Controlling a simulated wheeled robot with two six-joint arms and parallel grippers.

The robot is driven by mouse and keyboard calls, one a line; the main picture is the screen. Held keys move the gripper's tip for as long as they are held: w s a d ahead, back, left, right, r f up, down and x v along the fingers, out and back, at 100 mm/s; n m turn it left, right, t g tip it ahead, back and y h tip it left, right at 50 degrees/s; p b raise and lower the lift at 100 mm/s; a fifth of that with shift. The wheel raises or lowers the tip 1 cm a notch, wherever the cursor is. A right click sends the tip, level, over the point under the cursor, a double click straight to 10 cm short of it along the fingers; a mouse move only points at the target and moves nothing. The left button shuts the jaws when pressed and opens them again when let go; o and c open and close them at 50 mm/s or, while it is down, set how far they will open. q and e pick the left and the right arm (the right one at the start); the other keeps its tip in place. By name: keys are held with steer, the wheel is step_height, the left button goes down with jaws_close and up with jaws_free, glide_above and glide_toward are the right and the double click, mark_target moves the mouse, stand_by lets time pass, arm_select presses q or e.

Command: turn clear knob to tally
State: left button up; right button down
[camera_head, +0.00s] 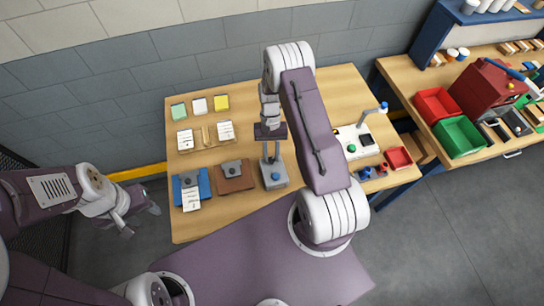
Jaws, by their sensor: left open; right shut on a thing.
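A grey device (273,184) with a round blue knob (275,176) stands near the front of the wooden table. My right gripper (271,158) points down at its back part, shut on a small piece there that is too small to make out. A brown block (236,184) with a grey top and a blue block (178,189) with a dark round knob (188,181) and a paper slip stand to its left. No label reading clear or tally is legible. My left gripper (141,220) is open and empty over the floor, left of the table.
Cards and coloured pads (200,106) lie at the table's back left. A white panel (345,136) with a green button, a lamp and a red tray (398,158) are at the right. My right arm covers the table's middle. Another bench (407,81) holds red and green bins.

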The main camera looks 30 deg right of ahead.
steer(key=n+h+b, duration=0.1)
steer(key=n, duration=0.2)
steer(key=shift+a, duration=0.1)
steer(key=n+h, duration=0.1)
steer(key=n, duration=0.1)
steer(key=shift+a+n+b, duration=0.1)
steer(key=shift+n+b, duration=0.2)
steer(key=shift+n, duration=0.1)
steer(key=n+h, duration=0.1)
steer(key=n, duration=0.1)
steer(key=n+h, duration=0.1)
steer(key=n, duration=0.2)
steer(key=shift+a, duration=0.2)
steer(key=shift+r+n+h, duration=0.1)
steer(key=shift+n+h, duration=0.2)
steer(key=shift+n, duration=0.2)
steer(key=c, duration=1.2)
jaws_free()
steer(key=shift+o, duration=0.2)
steer(key=shift+b, duration=0.3)
